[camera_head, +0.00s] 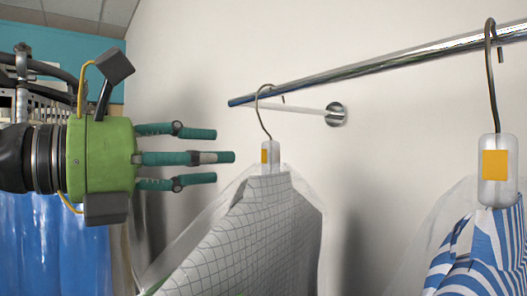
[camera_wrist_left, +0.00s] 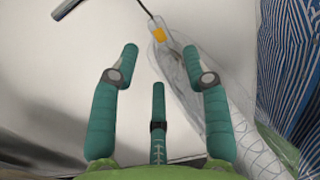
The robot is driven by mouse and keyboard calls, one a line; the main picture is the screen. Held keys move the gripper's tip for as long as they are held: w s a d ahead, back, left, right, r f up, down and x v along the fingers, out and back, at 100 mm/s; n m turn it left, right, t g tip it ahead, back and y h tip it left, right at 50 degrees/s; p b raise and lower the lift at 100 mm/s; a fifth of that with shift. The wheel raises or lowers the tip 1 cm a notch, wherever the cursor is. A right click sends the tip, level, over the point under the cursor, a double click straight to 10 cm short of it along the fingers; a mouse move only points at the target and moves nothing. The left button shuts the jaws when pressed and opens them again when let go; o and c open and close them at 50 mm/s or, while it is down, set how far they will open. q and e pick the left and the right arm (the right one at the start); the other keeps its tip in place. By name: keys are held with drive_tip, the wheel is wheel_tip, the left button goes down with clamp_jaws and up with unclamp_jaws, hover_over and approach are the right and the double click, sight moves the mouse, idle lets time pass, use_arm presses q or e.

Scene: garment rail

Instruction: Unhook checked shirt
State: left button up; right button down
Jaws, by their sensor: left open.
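The checked shirt (camera_head: 255,235), white with thin dark grid lines under a clear cover, hangs near the left end of the chrome rail (camera_head: 370,72). Its hanger hook (camera_head: 261,115) goes over the rail, and a clear neck block with an orange label (camera_head: 270,156) sits below the hook. My left gripper (camera_head: 218,157) is open and empty, just left of the neck block, fingers pointing right. In the left wrist view the label (camera_wrist_left: 159,35) lies ahead of the fingers, and the shirt (camera_wrist_left: 262,160) shows at lower right, partly behind the right finger. My right gripper is out of view.
A blue-and-white striped shirt (camera_head: 485,250) hangs farther right on the rail; its stripes also show in the left wrist view (camera_wrist_left: 292,60). A wall bracket (camera_head: 335,114) holds the rail. White wall lies behind. Blue cloth (camera_head: 45,240) hangs at the left.

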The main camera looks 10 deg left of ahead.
sight(264, 155)
use_arm(q)
drive_tip(key=p+x, duration=0.1)
drive_tip(key=x, duration=0.4)
drive_tip(key=shift+d+p, duration=0.1)
drive_tip(key=shift+p, duration=0.25)
drive_tip(key=shift+x, duration=2.85)
drive_tip(key=shift+s, duration=0.1)
clamp_jaws()
drive_tip(key=shift+s+f, duration=0.1)
